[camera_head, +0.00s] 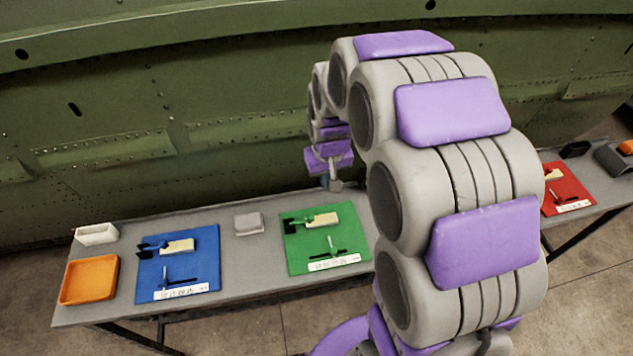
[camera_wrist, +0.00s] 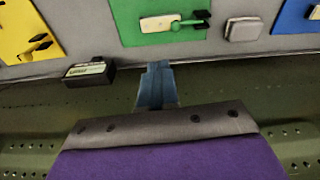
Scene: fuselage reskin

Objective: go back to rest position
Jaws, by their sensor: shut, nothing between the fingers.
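My arm rises at the right of the head view and curls over toward the green fuselage panel (camera_head: 200,90). Part of the table is hidden behind my arm in the head view.
A blue mat (camera_head: 205,250) and the green mat (camera_head: 345,225) hold tools. An orange tray (camera_head: 90,278), white box (camera_head: 97,234) and grey block (camera_head: 249,223) stand nearby. A red mat (camera_head: 565,188) lies right. The wrist view shows a yellow mat (camera_wrist: 15,30) and black box (camera_wrist: 88,71).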

